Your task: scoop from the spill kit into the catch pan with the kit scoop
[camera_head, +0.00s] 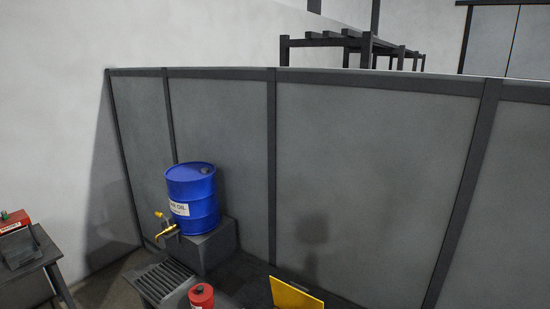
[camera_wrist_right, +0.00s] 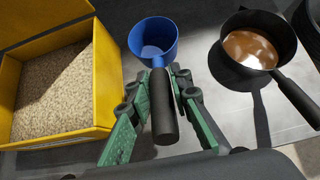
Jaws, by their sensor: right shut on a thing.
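The spill kit (camera_wrist_right: 103,95) is an open yellow box of pale tan granules at the left of the right wrist view. A yellow panel, apparently part of it, shows at the bottom of the head view (camera_head: 295,296). My right gripper (camera_wrist_right: 160,80), with green fingers, is shut on the black handle of the blue kit scoop (camera_wrist_right: 152,38). The scoop's bowl looks empty and is just right of the box. The catch pan (camera_wrist_right: 232,70) appears to be the round black pan with a handle at the right, holding shiny brown liquid. My left gripper is out of view.
In the head view a blue oil drum (camera_head: 195,192) with a brass tap (camera_head: 167,229) sits on a dark block beside a slatted grate (camera_head: 166,281). A red can (camera_head: 201,295) stands in front. Grey panels (camera_head: 365,180) close off the back.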

